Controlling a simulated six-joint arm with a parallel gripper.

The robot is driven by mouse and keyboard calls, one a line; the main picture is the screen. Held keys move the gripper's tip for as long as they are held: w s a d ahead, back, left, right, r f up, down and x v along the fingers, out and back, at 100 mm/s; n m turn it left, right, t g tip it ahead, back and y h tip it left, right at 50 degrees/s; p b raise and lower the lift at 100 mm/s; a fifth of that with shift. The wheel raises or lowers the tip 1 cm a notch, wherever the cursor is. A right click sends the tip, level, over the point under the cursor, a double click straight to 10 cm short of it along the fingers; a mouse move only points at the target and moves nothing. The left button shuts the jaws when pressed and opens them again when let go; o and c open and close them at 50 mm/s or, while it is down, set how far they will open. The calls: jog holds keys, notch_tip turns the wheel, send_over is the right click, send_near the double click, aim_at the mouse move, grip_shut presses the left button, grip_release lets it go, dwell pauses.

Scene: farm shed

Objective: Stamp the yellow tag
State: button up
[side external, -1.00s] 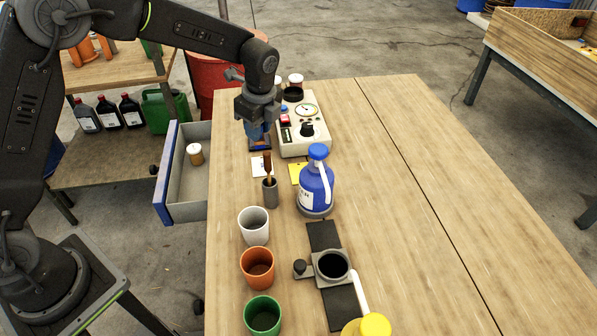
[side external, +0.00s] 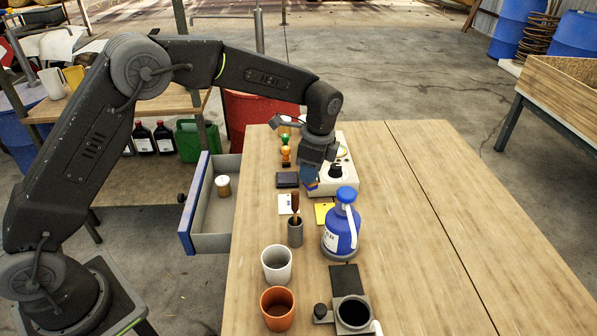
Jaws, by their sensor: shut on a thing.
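My gripper (side external: 314,168) is shut on a small blue piece with a brown lower part, apparently a stamp (side external: 311,186); the jaws hide most of it. It hangs above the table, tilted, beside the instrument box. The yellow tag (side external: 323,213) lies flat below it and a little to the right, partly hidden by the blue bottle. I cannot tell the gap between stamp and tag. A white tag (side external: 284,204) lies to the left. A dark ink pad (side external: 287,180) lies left of my gripper. Two stamps with green and orange knobs (side external: 286,152) stand behind the pad.
A blue bottle (side external: 341,228) stands close in front of the yellow tag. A grey holder (side external: 295,233) with a brown-handled tool is near the white tag. The instrument box (side external: 341,172) is behind. White (side external: 276,265) and orange (side external: 277,308) cups stand in front. The table's right side is clear.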

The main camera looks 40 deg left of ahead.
jog(key=w+d+n, duration=0.1)
jog(key=d+n, duration=0.3)
send_over(323, 213)
jog(key=shift+g, duration=0.3)
jog(key=shift+w+d+f, duration=0.15)
jog(key=shift+d+f, duration=0.05)
jog(key=shift+f, duration=1.3)
jog(key=shift+w+d+f, duration=0.1)
jog(key=shift+d+f, duration=0.05)
jog(key=shift+f, duration=1.35)
jog(key=shift+f, duration=0.55)
notch_tip(323, 213, up, 7)
dwell(0.5)
